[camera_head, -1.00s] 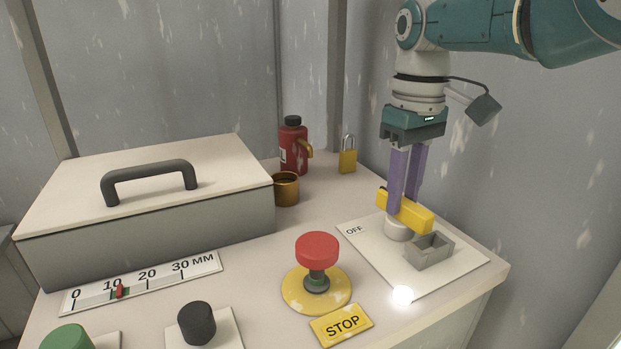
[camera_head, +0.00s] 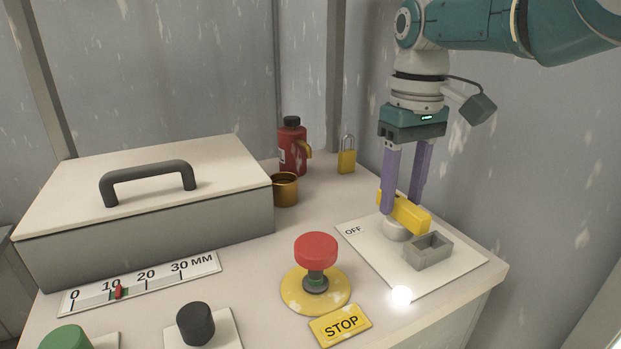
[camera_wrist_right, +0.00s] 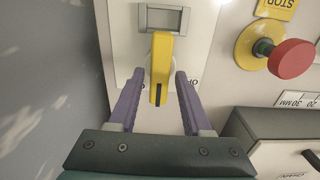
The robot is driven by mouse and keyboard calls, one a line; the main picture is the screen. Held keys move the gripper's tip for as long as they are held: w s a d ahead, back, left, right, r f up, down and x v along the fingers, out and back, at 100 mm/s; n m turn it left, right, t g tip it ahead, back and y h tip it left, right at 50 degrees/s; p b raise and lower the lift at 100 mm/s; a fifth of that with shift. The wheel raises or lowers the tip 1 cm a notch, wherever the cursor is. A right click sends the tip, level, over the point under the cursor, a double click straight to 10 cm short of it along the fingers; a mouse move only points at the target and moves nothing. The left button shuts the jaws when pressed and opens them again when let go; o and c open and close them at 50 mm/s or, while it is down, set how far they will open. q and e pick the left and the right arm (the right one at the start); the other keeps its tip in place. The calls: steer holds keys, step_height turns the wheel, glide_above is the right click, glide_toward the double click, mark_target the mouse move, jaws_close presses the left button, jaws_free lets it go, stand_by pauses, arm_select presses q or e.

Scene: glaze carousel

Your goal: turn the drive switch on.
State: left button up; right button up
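The drive switch has a yellow bar handle (camera_head: 408,213) on a pale round hub, mounted on a white plate (camera_head: 367,251) with an OFF label at its left corner. In the right wrist view the yellow handle (camera_wrist_right: 161,55) points toward a grey open-topped block (camera_wrist_right: 164,19). My right gripper (camera_head: 403,203) is open, its purple fingers pointing down on either side of the handle. The right wrist view shows gaps between the handle and both fingertips (camera_wrist_right: 158,76). The fingers partly hide the plate's lettering there. My left gripper is not in view.
A red STOP mushroom button (camera_head: 317,252) stands left of the plate, near a small glowing white spot (camera_head: 402,295). A grey lidded box (camera_head: 150,220), brass cup (camera_head: 286,189), red bottle (camera_head: 293,150) and yellow padlock (camera_head: 347,160) stand farther back. The wall is close on the right.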

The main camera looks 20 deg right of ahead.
mark_target(401, 200)
steer(key=shift+o, duration=0.6)
step_height(401, 200, up, 8)
steer(key=p, duration=0.6)
steer(key=shift+r+p, duration=0.2)
steer(key=shift+p, duration=0.2)
steer(key=shift+r, duration=0.75)
